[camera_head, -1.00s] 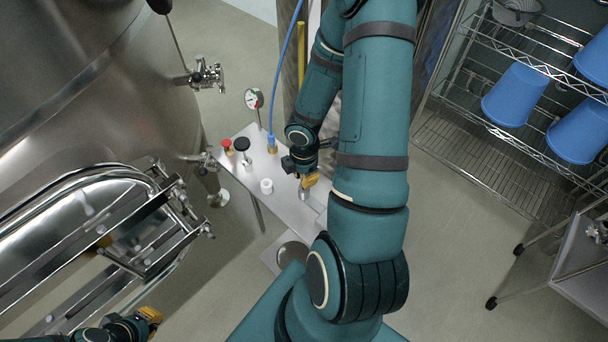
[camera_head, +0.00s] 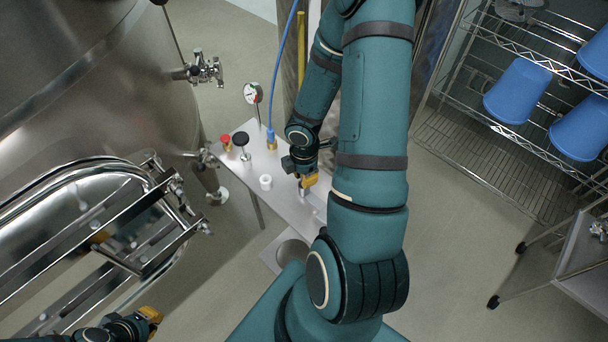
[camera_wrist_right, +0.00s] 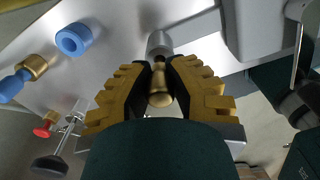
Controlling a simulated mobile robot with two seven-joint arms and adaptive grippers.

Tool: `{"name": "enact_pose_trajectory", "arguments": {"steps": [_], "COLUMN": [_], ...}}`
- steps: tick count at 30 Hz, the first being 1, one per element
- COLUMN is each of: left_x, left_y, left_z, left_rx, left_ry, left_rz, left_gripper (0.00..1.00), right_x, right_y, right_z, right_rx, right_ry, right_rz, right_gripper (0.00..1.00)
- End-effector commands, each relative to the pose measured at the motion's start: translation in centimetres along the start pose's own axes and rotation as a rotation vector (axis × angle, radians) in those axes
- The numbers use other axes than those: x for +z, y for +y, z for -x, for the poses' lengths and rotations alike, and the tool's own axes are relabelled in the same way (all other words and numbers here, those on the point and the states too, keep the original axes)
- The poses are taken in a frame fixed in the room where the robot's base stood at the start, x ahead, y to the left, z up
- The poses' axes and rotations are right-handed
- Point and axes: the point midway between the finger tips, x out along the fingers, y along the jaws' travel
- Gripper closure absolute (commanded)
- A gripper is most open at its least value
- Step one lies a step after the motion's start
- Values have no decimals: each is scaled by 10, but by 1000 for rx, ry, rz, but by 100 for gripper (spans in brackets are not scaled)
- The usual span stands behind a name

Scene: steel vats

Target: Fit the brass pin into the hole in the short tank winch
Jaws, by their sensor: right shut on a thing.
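My right gripper (camera_head: 309,181) is low over the steel plate (camera_head: 236,172). In the right wrist view, my right gripper (camera_wrist_right: 160,84) is shut on the brass pin (camera_wrist_right: 160,92), whose rounded end shows between the yellow fingers. A short grey cylinder (camera_wrist_right: 159,43) lies just beyond the fingertips, in line with the pin. It looks like the holed part of the winch, but its hole is not visible. I cannot tell whether the pin touches or enters it. My left gripper (camera_head: 150,316) is at the lower left, partly cut off; its opening is unclear.
A large steel vat (camera_head: 80,80) fills the left. A wire rack (camera_head: 485,160) with blue buckets stands right.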

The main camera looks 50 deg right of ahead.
Motion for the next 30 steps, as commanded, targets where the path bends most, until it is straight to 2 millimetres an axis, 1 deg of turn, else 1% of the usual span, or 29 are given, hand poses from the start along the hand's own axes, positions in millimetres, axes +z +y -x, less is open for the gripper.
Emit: {"name": "enact_pose_trajectory", "arguments": {"steps": [22,23,24,25,26,30], "left_x": [2,2,2,2,2,2], "left_y": [-6,-6,-6,-6,-6,-6], "left_z": [-16,-16,-15,-15,-15,-15], "left_rx": [0,0,0,0,0,0], "left_ry": [0,0,0,0,0,0], "left_rz": [0,0,0,0,0,0], "left_gripper": [100,100,100,100,100,100], "right_x": [0,0,0,0,0,0], "right_y": [0,0,0,0,0,0], "right_z": [-18,-18,-17,-17,-17,-17], "right_rx": [0,0,0,0,0,0], "right_ry": [0,0,0,0,0,0], "right_rz": [0,0,0,0,0,0], "right_gripper": [100,79,65,55,52,52]}}
